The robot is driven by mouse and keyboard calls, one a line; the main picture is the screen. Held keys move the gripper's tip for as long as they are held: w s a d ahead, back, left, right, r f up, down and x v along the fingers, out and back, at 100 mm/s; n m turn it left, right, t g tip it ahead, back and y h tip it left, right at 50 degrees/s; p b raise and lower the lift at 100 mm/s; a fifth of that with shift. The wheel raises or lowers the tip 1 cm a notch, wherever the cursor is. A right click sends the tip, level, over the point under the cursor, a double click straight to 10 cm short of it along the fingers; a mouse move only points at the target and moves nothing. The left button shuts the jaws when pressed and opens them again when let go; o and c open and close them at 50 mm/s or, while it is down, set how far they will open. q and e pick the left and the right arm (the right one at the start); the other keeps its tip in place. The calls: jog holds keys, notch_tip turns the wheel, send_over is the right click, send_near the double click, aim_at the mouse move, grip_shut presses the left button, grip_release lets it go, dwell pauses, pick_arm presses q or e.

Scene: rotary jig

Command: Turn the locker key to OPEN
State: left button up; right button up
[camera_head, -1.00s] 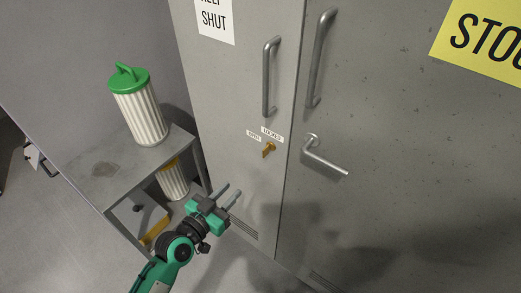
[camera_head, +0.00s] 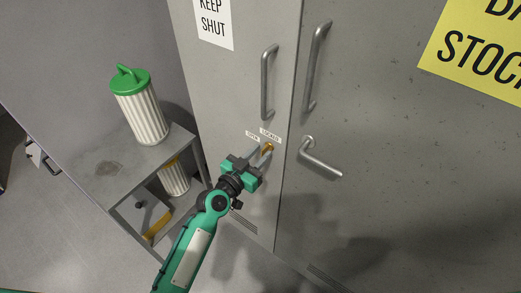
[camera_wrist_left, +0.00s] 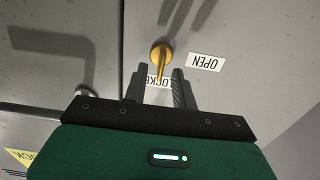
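The brass key (camera_head: 268,148) sits in the grey locker door (camera_head: 232,95), below the OPEN label (camera_head: 252,134) and the LOCKED label (camera_head: 270,135). In the wrist view the key (camera_wrist_left: 161,55) has a round base and a narrow grip extending toward the LOCKED label (camera_wrist_left: 160,82). The OPEN label (camera_wrist_left: 206,62) is to its right, upside down. My left gripper (camera_head: 261,156) is open at the key. In the wrist view its fingers (camera_wrist_left: 160,75) stand on either side of the key's grip, with visible gaps. The LOCKED label is partly covered. My right gripper is not in view.
A bar handle (camera_head: 268,82) is above the key. A lever handle (camera_head: 321,158) and another bar handle (camera_head: 318,65) are on the door to the right. A metal shelf (camera_head: 104,168) with a green-lidded ribbed canister (camera_head: 140,107) stands left.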

pick_arm(q)
jog(key=shift+w+d, duration=0.25)
jog(key=shift+w, duration=0.1)
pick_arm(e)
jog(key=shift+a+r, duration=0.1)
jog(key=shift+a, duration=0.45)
pick_arm(q)
grip_shut()
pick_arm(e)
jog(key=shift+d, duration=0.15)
